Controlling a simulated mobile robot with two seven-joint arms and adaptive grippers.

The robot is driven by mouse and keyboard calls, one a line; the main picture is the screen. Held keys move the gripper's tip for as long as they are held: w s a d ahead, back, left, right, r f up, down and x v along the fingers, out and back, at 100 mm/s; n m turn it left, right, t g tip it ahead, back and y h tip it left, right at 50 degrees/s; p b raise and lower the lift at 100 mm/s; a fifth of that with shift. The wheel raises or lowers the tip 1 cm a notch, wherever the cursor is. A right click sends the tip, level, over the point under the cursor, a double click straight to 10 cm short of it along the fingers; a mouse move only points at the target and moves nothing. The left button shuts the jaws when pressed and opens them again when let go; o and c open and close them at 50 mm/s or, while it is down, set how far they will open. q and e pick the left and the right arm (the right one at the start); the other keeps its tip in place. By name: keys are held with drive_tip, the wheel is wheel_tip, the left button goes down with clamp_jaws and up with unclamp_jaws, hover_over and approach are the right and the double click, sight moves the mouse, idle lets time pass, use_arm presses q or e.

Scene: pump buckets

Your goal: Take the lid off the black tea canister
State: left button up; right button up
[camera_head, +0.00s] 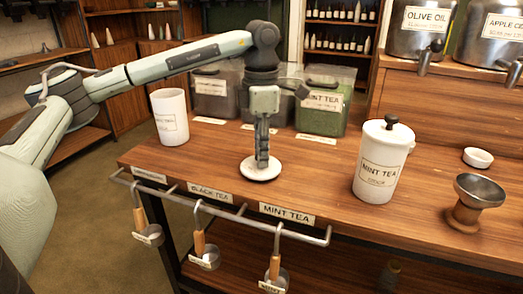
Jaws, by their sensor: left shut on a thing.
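My left gripper (262,160) reaches down over the counter and is shut on the knob of a round white lid (260,171). The lid is flat and lies on or just above the wood; I cannot tell which. A white canister (169,117) stands upright to the left with no lid on it; its label is too small to read surely. A second white canister (381,165), labelled mint tea, stands to the right with its lid and black knob on. The knob in my gripper is hidden by the fingers. My right gripper is not in view.
Clear bins of tea (322,105) stand at the back of the counter (310,180). A metal funnel cup (472,200) and a small white bowl (478,157) are at the right. Scoops (277,250) hang from a front rail. Steel dispensers (420,28) stand on a raised shelf.

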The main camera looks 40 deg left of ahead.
use_arm(q)
drive_tip(key=shift+f, duration=0.2)
idle(0.3)
drive_tip(key=o, duration=0.8)
drive_tip(key=shift+o, duration=0.7)
drive_tip(key=o, duration=0.3)
